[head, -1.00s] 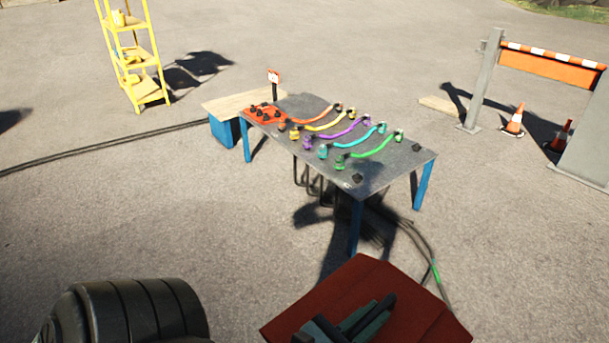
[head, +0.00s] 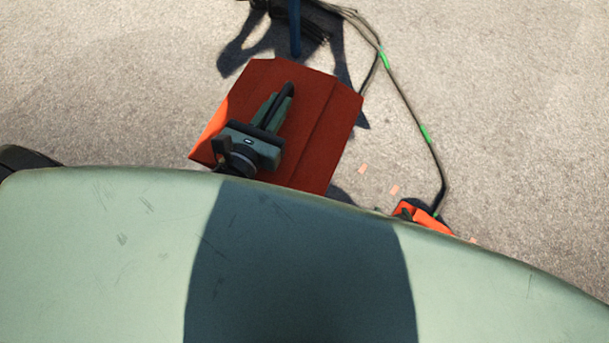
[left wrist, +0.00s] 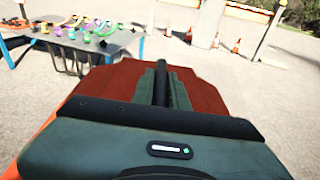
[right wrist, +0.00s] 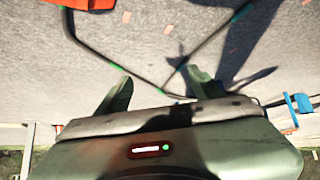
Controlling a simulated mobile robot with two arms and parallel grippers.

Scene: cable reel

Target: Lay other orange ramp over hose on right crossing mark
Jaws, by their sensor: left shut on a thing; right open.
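My left gripper (head: 278,108) is shut on a dark red-orange ramp (head: 325,125), held above the ground. The ramp also fills the middle of the left wrist view (left wrist: 205,95). A black hose (head: 408,105) with green bands runs down the ground to its right. Small pale orange patches (head: 362,168) mark the ground beside the hose. Another orange piece (head: 437,224) lies at the hose's lower end, partly hidden by my body. In the right wrist view, my right gripper (right wrist: 157,88) is open, with the hose (right wrist: 95,52) visible beyond its fingers. An orange piece (right wrist: 75,3) shows at the top left.
A table (left wrist: 118,42) with coloured hoses stands ahead in the left wrist view. Traffic cones (left wrist: 236,46) and a barrier (left wrist: 246,13) stand beyond it. A blue table leg (head: 295,28) is near the ramp's far edge. Open pavement lies right of the hose.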

